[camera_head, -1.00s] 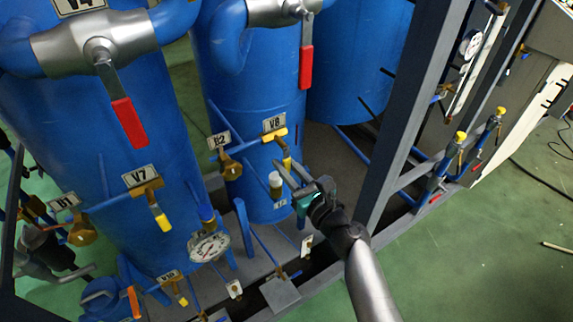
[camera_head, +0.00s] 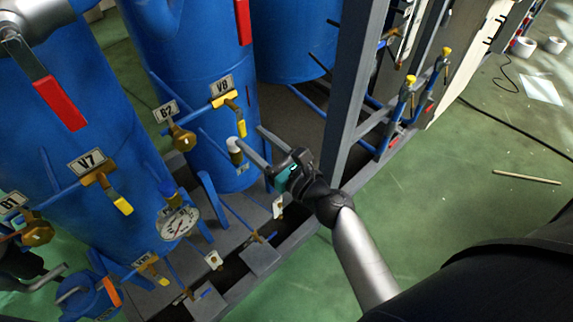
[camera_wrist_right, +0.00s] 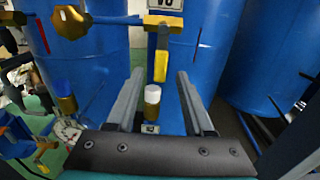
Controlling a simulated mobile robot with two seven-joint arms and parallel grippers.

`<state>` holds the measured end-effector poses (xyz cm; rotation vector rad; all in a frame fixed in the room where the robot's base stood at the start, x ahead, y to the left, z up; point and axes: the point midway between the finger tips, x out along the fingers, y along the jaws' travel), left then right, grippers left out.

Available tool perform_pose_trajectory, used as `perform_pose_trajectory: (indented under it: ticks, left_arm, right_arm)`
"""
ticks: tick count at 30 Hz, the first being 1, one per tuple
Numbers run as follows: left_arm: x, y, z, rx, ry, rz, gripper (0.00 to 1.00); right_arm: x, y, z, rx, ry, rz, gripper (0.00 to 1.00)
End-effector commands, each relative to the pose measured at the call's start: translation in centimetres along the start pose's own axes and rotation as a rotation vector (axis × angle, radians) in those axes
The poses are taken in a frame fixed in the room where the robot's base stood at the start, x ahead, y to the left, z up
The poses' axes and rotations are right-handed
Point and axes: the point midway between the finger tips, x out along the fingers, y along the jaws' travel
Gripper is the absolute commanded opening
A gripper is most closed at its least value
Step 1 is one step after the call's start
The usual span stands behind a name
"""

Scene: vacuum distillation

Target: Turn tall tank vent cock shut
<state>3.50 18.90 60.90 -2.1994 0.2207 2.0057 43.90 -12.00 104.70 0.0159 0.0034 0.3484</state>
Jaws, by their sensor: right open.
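The cock under the V8 plate (camera_head: 221,86) is on the middle blue tank, with a brass body and a yellow handle (camera_head: 240,122) slanting down to the right. In the right wrist view the yellow handle (camera_wrist_right: 161,65) hangs nearly straight down. My right gripper (camera_head: 252,145) is open and empty, below and in front of it. In the wrist view its fingers (camera_wrist_right: 158,85) lie either side of the handle's line, apart from it. Which cock is the tall tank's vent is not readable. What seems to be my left gripper (camera_head: 55,280) is at lower left, its opening unclear.
A white-capped fitting (camera_head: 235,149) stands close to the right gripper's fingers. The V7 cock (camera_head: 100,177), B2 valve (camera_head: 182,137) and a pressure gauge (camera_head: 176,223) are to the left. A grey frame post (camera_head: 352,90) rises just right of the gripper. Green floor (camera_head: 450,200) is open at right.

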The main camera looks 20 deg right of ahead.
Motion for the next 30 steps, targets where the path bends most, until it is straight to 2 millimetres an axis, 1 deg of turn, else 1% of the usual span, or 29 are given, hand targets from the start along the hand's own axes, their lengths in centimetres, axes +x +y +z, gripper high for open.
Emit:
perform_pose_trajectory:
  ticks: [1, 9, 15, 21, 30]
  left_arm:
    - [0.2, 0.0, 0.0, 0.0, 0.0, 0.0, 0.5]
    - [1.1, 0.0, 0.1, 0.0, 0.0, 0.0, 0.5]
    - [1.9, 0.0, 0.2, 0.0, 0.0, 0.0, 0.5]
    - [2.2, 0.0, 0.2, 0.0, 0.0, 0.0, 0.5]
    - [2.2, 0.1, 0.2, 0.0, 0.0, 0.0, 0.5]
  right_arm:
    - [-1.1, 0.0, -0.2, 0.0, 0.003, 0.0, 0.53]
    - [-5.9, 0.1, -0.2, 0.0, 0.002, 0.001, 0.53]
    - [-8.8, 0.1, -0.2, 0.001, 0.002, 0.001, 0.53]
    - [-10.2, 0.1, -0.1, 0.001, 0.0, 0.0, 0.53]
    - [-10.4, 0.0, 0.0, 0.001, -0.001, 0.001, 0.53]
